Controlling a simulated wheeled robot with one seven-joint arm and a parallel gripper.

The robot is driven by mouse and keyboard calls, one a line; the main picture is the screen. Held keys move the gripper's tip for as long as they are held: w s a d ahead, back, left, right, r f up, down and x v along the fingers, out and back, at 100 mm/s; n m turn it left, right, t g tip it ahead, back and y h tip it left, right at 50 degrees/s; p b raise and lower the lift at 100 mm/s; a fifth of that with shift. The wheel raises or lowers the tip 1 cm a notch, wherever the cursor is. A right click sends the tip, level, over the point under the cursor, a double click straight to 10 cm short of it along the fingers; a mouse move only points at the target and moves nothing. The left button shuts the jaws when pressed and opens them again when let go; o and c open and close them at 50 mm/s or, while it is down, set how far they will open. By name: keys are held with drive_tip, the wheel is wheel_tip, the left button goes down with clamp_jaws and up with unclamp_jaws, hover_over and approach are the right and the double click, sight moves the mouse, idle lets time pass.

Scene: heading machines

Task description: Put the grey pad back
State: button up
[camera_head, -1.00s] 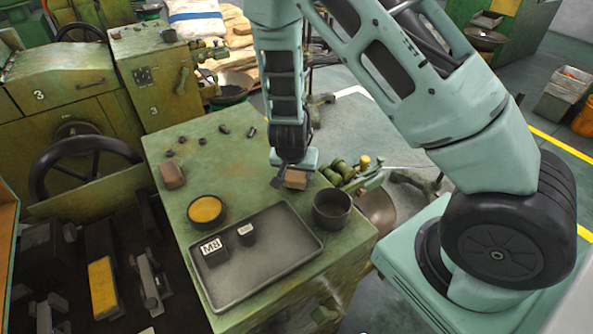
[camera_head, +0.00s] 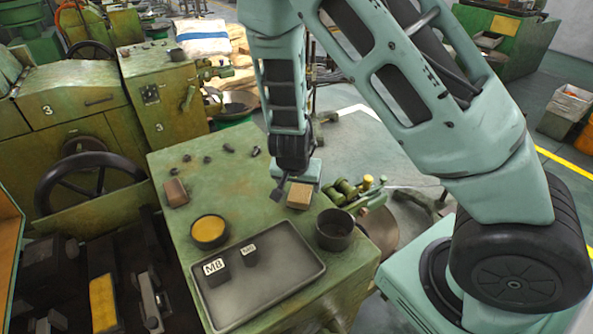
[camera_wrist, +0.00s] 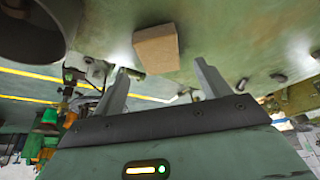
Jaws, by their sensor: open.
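No plainly grey pad can be made out. A small tan block (camera_head: 300,196) lies on the green bench top (camera_head: 235,180), near its right edge. My gripper (camera_head: 292,192) is just above and behind this block, open and empty. In the wrist view the block (camera_wrist: 156,48) shows beyond and between the two spread fingertips (camera_wrist: 160,75), apart from them. A second block (camera_head: 176,192), brown with a greyer top, lies at the bench's left edge. I cannot tell which block is the pad.
A dark tray (camera_head: 275,285) holds two dark pieces, one labelled M8 (camera_head: 214,267). A round tin with yellow contents (camera_head: 208,231) and a dark cup (camera_head: 335,230) stand beside it. Several small dark parts lie at the back. Green fittings (camera_head: 352,190) stand right of the block.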

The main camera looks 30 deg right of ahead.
drive_tip(key=p+v, duration=0.3)
drive_tip(key=v, duration=0.4)
drive_tip(key=s+a+r+n+g+y, duration=0.1)
drive_tip(key=s+a+r+n+y, duration=0.3)
drive_tip(key=a, duration=0.3)
drive_tip(key=s+a+r+n+g+y, duration=0.1)
drive_tip(key=s+a+r+n, duration=0.2)
drive_tip(key=s+a, duration=0.4)
drive_tip(key=s+a+r+n+g+h, duration=0.1)
drive_tip(key=s+a+r+n, duration=0.1)
drive_tip(key=s+r+n, duration=0.6)
drive_tip(key=s+n, duration=0.1)
drive_tip(key=s, duration=0.2)
drive_tip(key=shift+r+n, duration=0.3)
drive_tip(key=shift+r, duration=0.05)
drive_tip(key=shift+s, duration=0.15)
wheel_tip(320, 180, down, 14)
drive_tip(key=b, duration=1.4)
drive_tip(key=shift+r, duration=0.2)
